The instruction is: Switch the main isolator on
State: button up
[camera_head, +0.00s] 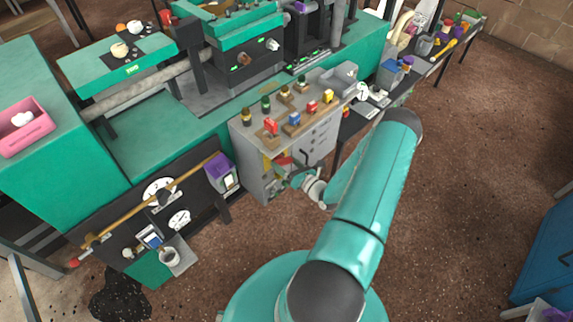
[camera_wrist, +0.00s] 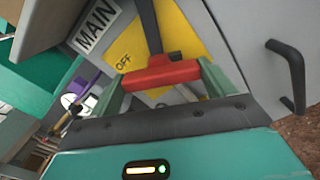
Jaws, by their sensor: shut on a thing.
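The main isolator is on the side of a grey cabinet (camera_head: 246,150). In the wrist view its yellow plate (camera_wrist: 181,33) has a black OFF mark by the handle and a MAIN label (camera_wrist: 96,26) to the left. A dark lever (camera_wrist: 149,25) ends in a red crossbar handle (camera_wrist: 160,74). My gripper (camera_wrist: 162,80) is shut on this red handle, one green finger at each end. In the head view my gripper (camera_head: 296,177) is at the cabinet's side, with the isolator partly hidden.
Several coloured plugs or knobs, including a red one (camera_head: 271,126), stand on the cabinet's top. A black pull handle (camera_wrist: 290,75) sticks out right of the isolator. A green machine bench (camera_head: 150,140) lies to the left. Brown floor (camera_head: 470,170) is open at right.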

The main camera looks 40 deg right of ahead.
jog(key=m, duration=0.6)
jog(key=shift+m, duration=0.3)
jog(key=m, duration=0.5)
jog(key=shift+m, duration=0.4)
jog(key=o, duration=1.3)
jog(key=shift+s, duration=0.1)
jog(key=s, duration=1.3)
jog(key=shift+s+d, duration=0.2)
jog(key=shift+s, duration=0.15)
